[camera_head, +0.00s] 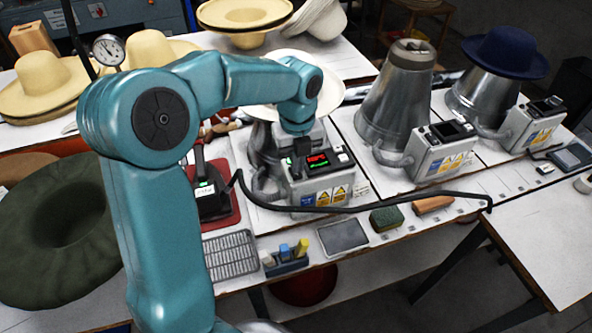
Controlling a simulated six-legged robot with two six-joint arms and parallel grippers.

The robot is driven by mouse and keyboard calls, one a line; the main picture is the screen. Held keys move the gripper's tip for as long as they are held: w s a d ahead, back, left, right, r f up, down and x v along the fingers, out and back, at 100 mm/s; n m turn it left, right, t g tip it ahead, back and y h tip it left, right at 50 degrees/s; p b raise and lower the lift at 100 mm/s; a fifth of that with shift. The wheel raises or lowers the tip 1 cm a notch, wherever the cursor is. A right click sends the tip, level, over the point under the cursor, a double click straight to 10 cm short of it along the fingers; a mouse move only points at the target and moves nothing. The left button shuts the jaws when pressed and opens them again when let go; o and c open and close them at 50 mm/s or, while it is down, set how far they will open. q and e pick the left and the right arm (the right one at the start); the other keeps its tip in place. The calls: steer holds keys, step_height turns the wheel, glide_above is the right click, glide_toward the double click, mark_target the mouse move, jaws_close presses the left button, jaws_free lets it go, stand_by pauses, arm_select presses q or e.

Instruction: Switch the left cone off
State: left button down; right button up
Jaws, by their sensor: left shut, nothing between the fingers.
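The left cone (262,150) is metal and stands mostly hidden behind my left arm, with a white hat (262,115) over it. Its grey control box (325,190) faces me, with yellow warning labels and a dark display (318,160) lit with red characters and a green line. My left gripper (300,155) is shut and empty, pointing down at the left part of the box top beside the display. I cannot tell whether it touches the box. Any switch under the fingertips is hidden. My right gripper is not in view.
A bare middle cone (395,95) and a right cone (482,95) with a navy hat (506,50) have similar boxes. A black hose (400,205) crosses in front. An iron (208,190) stands on a red mat.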

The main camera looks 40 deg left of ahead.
arm_select(q)
steer(key=shift+f+b, duration=0.7)
steer(key=shift+f, duration=0.3)
stand_by(0.9)
steer(key=shift+s+r, duration=0.1)
step_height(320, 180, up, 4)
steer(key=p, duration=0.3)
steer(key=shift+p, duration=0.3)
steer(key=shift+r+p, duration=0.9)
steer(key=shift+p, duration=0.1)
steer(key=shift+r+p, duration=0.45)
steer(key=shift+r, duration=0.15)
steer(key=shift+f, duration=0.1)
